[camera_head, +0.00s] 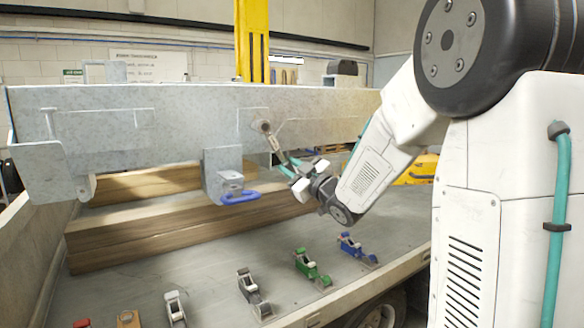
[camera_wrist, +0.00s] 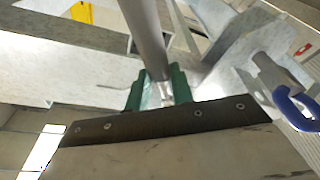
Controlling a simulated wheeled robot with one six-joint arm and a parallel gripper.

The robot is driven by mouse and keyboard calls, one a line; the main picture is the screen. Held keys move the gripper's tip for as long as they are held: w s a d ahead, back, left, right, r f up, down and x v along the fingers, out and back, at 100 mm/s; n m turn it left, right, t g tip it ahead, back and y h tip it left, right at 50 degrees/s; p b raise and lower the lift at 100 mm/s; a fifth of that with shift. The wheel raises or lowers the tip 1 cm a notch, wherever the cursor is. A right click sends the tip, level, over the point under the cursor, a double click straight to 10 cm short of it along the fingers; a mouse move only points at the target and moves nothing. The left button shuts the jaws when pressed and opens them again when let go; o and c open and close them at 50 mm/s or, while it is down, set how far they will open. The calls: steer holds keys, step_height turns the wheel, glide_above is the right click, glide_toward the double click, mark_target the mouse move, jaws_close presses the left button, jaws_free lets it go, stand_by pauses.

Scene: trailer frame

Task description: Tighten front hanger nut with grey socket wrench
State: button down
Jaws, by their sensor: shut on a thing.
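The grey socket wrench (camera_wrist: 147,35) shows in the wrist view as a grey shaft between the green fingers of my gripper (camera_wrist: 158,88). In the head view my gripper (camera_head: 292,168) is shut on it, below the grey trailer beam (camera_head: 180,108). The wrench (camera_head: 271,139) slants up and left, with its far end against or just in front of the beam. I cannot tell whether the socket sits on a nut; the front hanger nut cannot be made out. A grey hanger bracket (camera_head: 221,170) with a blue handle (camera_head: 239,198) hangs to the left.
Another bracket (camera_head: 40,172) hangs at the far left. Wooden beams (camera_head: 150,222) lie below the frame. Several holders stand along the deck's front edge, including a green one (camera_head: 306,264) and a blue one (camera_head: 352,246). The blue handle also shows in the wrist view (camera_wrist: 289,104).

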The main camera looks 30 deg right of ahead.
steer(key=shift+a+f+m, duration=0.35)
steer(key=shift+a+m, duration=0.4)
steer(key=shift+m, duration=0.15)
steer(key=shift+a+f+m+h, duration=0.2)
steer(key=shift+a+m+h, duration=0.05)
steer(key=shift+a+m, duration=0.3)
steer(key=shift+a+f+m+h, duration=0.15)
steer(key=shift+a+m+h, duration=0.1)
steer(key=shift+a+m, duration=0.25)
steer(key=shift+d, duration=0.1)
steer(key=shift+s+a+f+m+t+h, duration=0.1)
steer(key=shift+a+m+t+h, duration=0.1)
steer(key=shift+a+m, duration=0.35)
steer(key=shift+a+f+m+t+h, duration=0.1)
steer(key=shift+a+m+h, duration=0.1)
steer(key=shift+a+m, duration=0.35)
